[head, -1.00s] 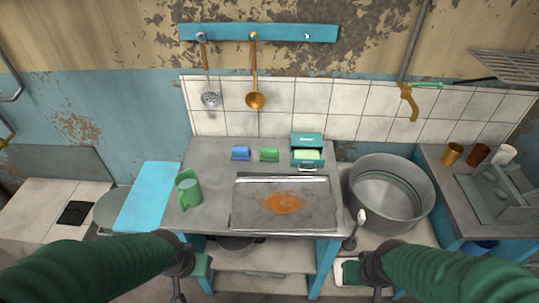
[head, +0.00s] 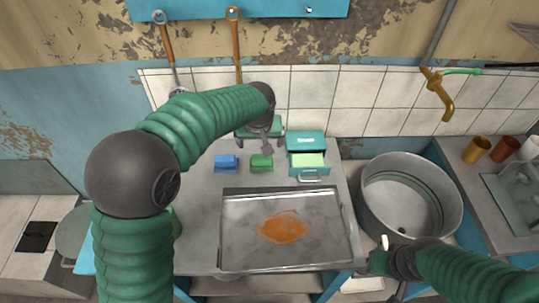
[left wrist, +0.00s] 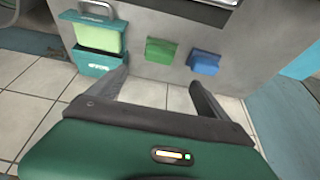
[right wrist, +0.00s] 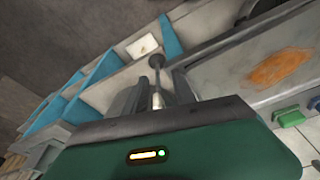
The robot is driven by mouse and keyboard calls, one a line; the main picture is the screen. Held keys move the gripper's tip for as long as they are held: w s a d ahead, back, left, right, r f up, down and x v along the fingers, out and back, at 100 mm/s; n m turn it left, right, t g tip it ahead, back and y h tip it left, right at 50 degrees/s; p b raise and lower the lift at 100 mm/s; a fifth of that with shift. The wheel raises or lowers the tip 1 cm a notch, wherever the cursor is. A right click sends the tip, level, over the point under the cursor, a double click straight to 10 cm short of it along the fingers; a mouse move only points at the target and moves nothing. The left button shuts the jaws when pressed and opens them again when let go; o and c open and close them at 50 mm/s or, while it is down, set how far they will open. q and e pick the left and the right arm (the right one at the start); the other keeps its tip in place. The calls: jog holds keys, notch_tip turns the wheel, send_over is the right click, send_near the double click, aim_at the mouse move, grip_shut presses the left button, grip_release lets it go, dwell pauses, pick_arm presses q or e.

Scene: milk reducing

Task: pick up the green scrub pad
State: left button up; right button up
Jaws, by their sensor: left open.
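The green scrub pad (head: 261,163) lies on the grey worktop, between a blue pad (head: 226,163) and a teal box with a pale green block (head: 308,160). My left gripper (head: 265,150) is just behind and above it, with open fingers reaching down toward it. In the left wrist view, the green pad (left wrist: 161,52) shows ahead of the parted fingers, with nothing between them. My right gripper (head: 381,262) is low at the worktop's front right corner. In the right wrist view, a thin utensil (right wrist: 157,85) shows between its fingers; whether they touch it is unclear.
A metal tray (head: 235,255) with an orange stain fills the worktop's front. A large steel pot (head: 372,205) stands to its right. The tiled wall (head: 345,100) is close behind my left gripper. The blue pad and teal box closely flank the green pad.

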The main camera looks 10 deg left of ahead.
aim_at(261, 157)
pick_arm(q)
jog(key=x, duration=1)
jog(key=shift+f, duration=0.4)
jog(key=shift+w+a+f, duration=0.1)
jog(key=shift+w+f, duration=0.05)
jog(key=shift+f, duration=0.1)
jog(key=x, duration=0.3)
jog(key=shift+w+f, duration=0.25)
jog(key=shift+f, duration=0.05)
jog(key=shift+w+f, duration=0.25)
jog(key=shift+f, duration=0.05)
jog(key=shift+s+r, duration=0.15)
jog(key=c, duration=1.5)
